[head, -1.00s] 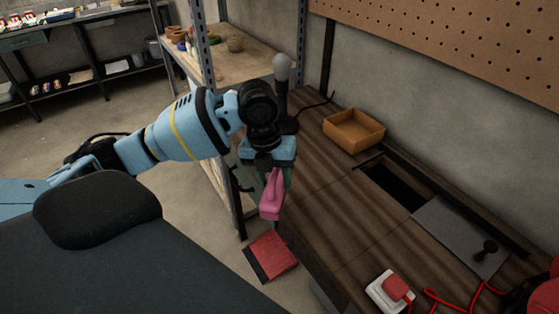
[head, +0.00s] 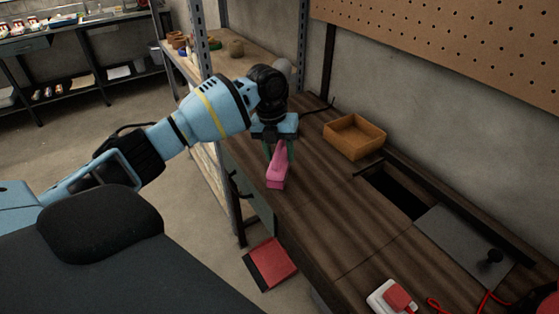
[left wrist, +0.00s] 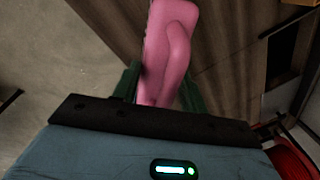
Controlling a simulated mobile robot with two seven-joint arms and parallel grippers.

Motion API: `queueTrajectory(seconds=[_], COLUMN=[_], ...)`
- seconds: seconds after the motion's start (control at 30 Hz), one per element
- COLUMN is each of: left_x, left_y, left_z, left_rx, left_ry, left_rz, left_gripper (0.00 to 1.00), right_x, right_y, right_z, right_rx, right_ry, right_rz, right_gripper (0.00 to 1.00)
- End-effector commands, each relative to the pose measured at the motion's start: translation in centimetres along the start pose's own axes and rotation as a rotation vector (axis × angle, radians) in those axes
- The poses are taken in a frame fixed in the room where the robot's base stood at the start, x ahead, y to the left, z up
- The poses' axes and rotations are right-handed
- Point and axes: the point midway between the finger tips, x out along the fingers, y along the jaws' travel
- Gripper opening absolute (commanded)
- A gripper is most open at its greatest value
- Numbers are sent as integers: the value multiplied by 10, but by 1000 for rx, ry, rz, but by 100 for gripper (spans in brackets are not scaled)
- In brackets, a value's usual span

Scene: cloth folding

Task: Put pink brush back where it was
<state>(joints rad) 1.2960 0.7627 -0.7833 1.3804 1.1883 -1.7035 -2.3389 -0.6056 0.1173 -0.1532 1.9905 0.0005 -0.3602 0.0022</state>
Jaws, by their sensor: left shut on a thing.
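The pink brush (head: 277,174) hangs below my left gripper (head: 279,150), which is shut on it. In the head view the brush shows against the near-left part of the wooden workbench (head: 325,210); I cannot tell whether it touches the top. In the left wrist view the brush (left wrist: 172,45) fills the space between the green fingers (left wrist: 157,88), with floor to its left and bench wood to its right. My right gripper is not in view.
A tan open box (head: 354,137) stands at the back of the bench. A dark rectangular opening (head: 397,190) and a grey panel (head: 462,246) lie to its right. A white and red device (head: 392,297) is near the front. A metal-post shelf (head: 203,75) stands left.

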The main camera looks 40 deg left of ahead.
Motion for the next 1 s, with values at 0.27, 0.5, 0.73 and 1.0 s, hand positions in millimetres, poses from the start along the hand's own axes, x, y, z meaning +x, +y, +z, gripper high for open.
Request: queueTrajectory(seconds=[0.27,0.5,0.73,1.0], left_x=[27,34,38,38], left_y=[5,6,6,6], left_z=[5,5,5,5], left_rx=[-1,0,0,0], left_ry=[0,-3,-1,-1], left_rz=[1,-1,0,0], left_gripper=[25,24,24,65], right_x=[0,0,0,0], right_y=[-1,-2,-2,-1], right_z=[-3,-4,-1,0], right_rx=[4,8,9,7], right_ry=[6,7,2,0], right_rz=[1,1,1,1], right_gripper=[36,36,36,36])
